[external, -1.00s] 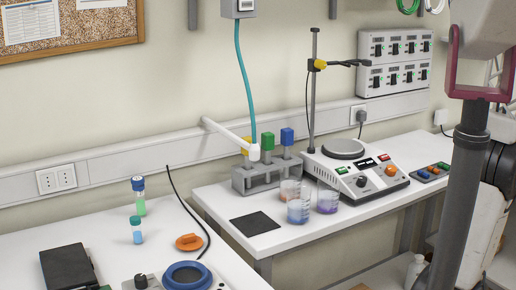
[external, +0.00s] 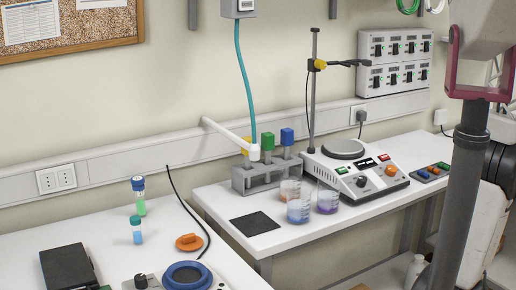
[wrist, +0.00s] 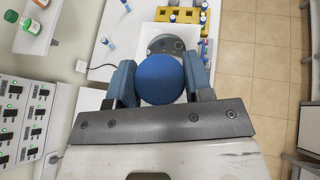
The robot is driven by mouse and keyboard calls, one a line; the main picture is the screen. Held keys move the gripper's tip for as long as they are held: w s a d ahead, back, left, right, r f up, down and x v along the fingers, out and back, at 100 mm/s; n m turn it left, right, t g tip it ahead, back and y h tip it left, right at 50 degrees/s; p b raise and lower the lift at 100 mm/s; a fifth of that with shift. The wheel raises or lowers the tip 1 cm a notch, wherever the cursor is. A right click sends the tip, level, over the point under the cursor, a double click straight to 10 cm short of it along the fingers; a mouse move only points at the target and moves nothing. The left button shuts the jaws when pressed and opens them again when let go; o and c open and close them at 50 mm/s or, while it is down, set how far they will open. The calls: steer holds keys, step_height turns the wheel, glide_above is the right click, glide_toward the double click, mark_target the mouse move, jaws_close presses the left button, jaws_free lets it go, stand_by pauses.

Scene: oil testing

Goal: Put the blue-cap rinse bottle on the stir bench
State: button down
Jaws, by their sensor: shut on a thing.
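My gripper (wrist: 160,72) shows in the wrist view with its two blue-grey fingers on either side of a round blue cap (wrist: 160,79). It is shut on this blue-capped bottle, seen from above. The cap hides the bottle's body. In the external view my gripper and the held bottle are out of frame. The bench with the hotplate stirrer (external: 352,177) is in the middle of the external view, with a white top (external: 212,196).
On that bench stand a grey rack (external: 266,174) with coloured caps, several beakers (external: 298,211) and a dark square pad (external: 255,223). A clamp stand (external: 313,100) rises behind. The wrist view shows a yellow rack (wrist: 182,15).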

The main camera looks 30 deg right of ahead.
steer(key=shift+w+f, duration=0.55)
steer(key=shift+w, duration=0.3)
steer(key=w+a+f+n+t+y, duration=0.25)
steer(key=w+a+f, duration=0.35)
steer(key=w, duration=0.6)
steer(key=w+a+f+n+t+y, duration=0.15)
steer(key=w+a+f+n, duration=0.3)
steer(key=w+f, duration=0.55)
steer(key=w+a+f+n+t+y, duration=0.25)
steer(key=w+a+f, duration=0.3)
steer(key=w, duration=0.85)
steer(key=w+a+f+n+y, duration=0.2)
steer(key=w+a+f, duration=0.3)
steer(key=a, duration=0.4)
steer(key=w+a+f+n+t+y, duration=0.1)
steer(key=w+a+f+n+y, duration=0.2)
steer(key=w+a+f, duration=0.3)
steer(key=w+a+f+n+t+y, duration=0.1)
steer(key=w+a+f, duration=0.5)
steer(key=a, duration=0.6)
steer(key=shift+w+n+y, duration=0.4)
steer(key=shift+n+y, duration=0.45)
steer(key=shift+t, duration=0.25)
